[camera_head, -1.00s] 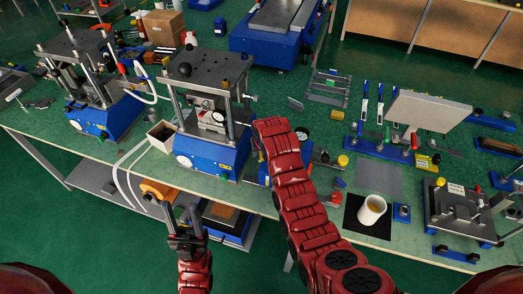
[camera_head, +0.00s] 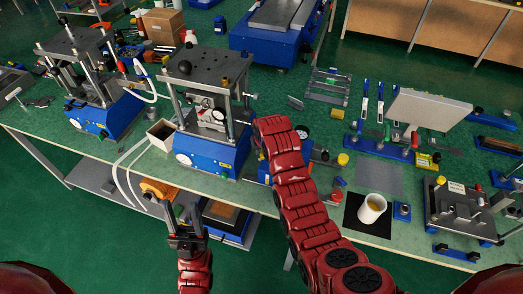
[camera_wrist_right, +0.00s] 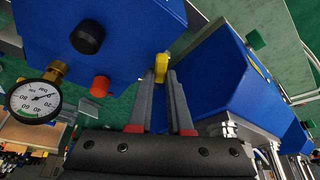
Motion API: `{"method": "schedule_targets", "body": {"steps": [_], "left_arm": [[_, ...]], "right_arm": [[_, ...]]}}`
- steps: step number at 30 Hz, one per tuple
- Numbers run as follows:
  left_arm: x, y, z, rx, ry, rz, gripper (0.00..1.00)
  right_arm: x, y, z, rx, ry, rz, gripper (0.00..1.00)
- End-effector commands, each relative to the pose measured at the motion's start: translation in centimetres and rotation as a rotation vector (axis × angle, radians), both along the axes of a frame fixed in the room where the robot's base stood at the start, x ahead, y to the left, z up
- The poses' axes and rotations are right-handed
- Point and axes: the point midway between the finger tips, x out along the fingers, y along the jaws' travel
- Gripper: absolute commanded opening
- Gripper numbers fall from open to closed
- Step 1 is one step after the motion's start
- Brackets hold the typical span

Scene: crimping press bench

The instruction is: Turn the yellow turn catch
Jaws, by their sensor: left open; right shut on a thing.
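The yellow turn catch (camera_wrist_right: 161,66) shows in the right wrist view as a small yellow piece on the side of a blue housing (camera_wrist_right: 125,35). My right gripper (camera_wrist_right: 163,80) is shut on it, with the catch between the fingertips. In the head view the catch and the right gripper's fingers are hidden by my red right arm. My left gripper (camera_head: 186,212) is open and empty, low in front of the bench edge.
A pressure gauge (camera_wrist_right: 34,101), a black knob (camera_wrist_right: 87,38) and a red knob (camera_wrist_right: 100,86) sit close to the right gripper. Another blue housing (camera_wrist_right: 225,75) stands beside it. A press (camera_head: 208,150) stands left of my right arm, and a white mug (camera_head: 372,209) stands right of it.

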Motion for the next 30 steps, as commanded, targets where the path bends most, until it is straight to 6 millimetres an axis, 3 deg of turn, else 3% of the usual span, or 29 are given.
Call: {"method": "schedule_targets", "body": {"steps": [11, 30], "left_arm": [[0.0, 0.0, -4.0, 0.000, 0.000, 0.000, 0.50], [0.0, 0.0, -14.5, 0.000, 0.000, 0.000, 0.50]], "right_arm": [[0.2, -0.3, -0.6, 0.003, -0.004, 0.217, 0.00], [0.6, -0.8, -0.6, -0.001, -0.002, 0.798, 0.00]]}}
